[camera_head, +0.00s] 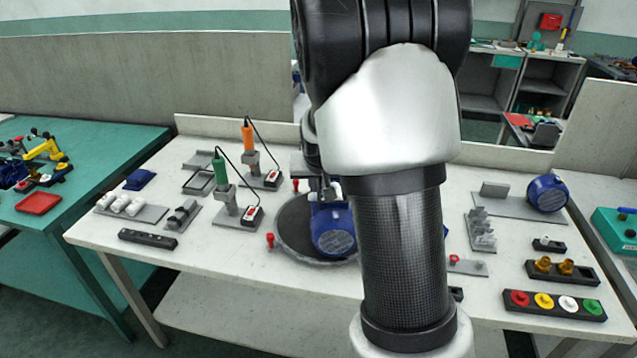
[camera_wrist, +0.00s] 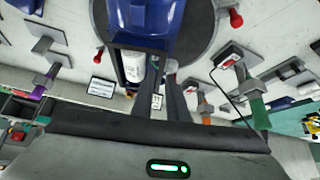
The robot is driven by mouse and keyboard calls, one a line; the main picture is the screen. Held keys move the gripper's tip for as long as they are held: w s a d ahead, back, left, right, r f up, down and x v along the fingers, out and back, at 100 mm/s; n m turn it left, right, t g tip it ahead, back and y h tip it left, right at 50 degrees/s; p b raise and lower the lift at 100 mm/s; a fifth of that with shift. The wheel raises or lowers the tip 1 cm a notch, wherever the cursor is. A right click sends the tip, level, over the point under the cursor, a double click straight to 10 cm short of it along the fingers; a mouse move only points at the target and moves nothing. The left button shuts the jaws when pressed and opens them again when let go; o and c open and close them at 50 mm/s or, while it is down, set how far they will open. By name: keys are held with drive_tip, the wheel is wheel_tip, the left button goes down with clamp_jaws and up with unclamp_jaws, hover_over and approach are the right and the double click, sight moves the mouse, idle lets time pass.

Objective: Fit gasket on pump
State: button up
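A blue pump (camera_head: 333,232) stands on the dark round turntable (camera_head: 290,240) at the middle of the bench, partly behind my arm. In the wrist view the pump (camera_wrist: 147,15) is at the top, with a dark bracket and a white cylindrical part (camera_wrist: 132,66) below its body. My gripper (camera_wrist: 162,66) reaches close to this part, with its two dark fingers a little apart and nothing visible between them. I cannot tell whether the right-hand picture side of the bracket touches a finger. My arm hides most of the gripper in the head view. I cannot make out a gasket.
Green (camera_head: 220,172) and orange (camera_head: 248,138) screwdrivers stand in holders left of the turntable. Red knobs stand around the turntable. Another blue motor (camera_head: 546,194) sits at the back right. A black strip with coloured knobs (camera_head: 555,305) lies at the front right.

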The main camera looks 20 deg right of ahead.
drive_tip(key=shift+s+a+r, duration=0.1)
drive_tip(key=shift+s+r, duration=0.25)
drive_tip(key=shift+r, duration=0.25)
drive_tip(key=o, duration=0.6)
drive_tip(key=shift+c, duration=0.2)
drive_tip(key=shift+r+p, duration=0.1)
drive_tip(key=shift+p, duration=0.25)
drive_tip(key=shift+s+a+r+p, duration=0.15)
drive_tip(key=shift+s+r+p, duration=0.15)
drive_tip(key=shift+r+p, duration=0.2)
drive_tip(key=p+v, duration=0.3)
drive_tip(key=v, duration=0.1)
drive_tip(key=shift+s+r, duration=0.2)
drive_tip(key=shift+s, duration=0.05)
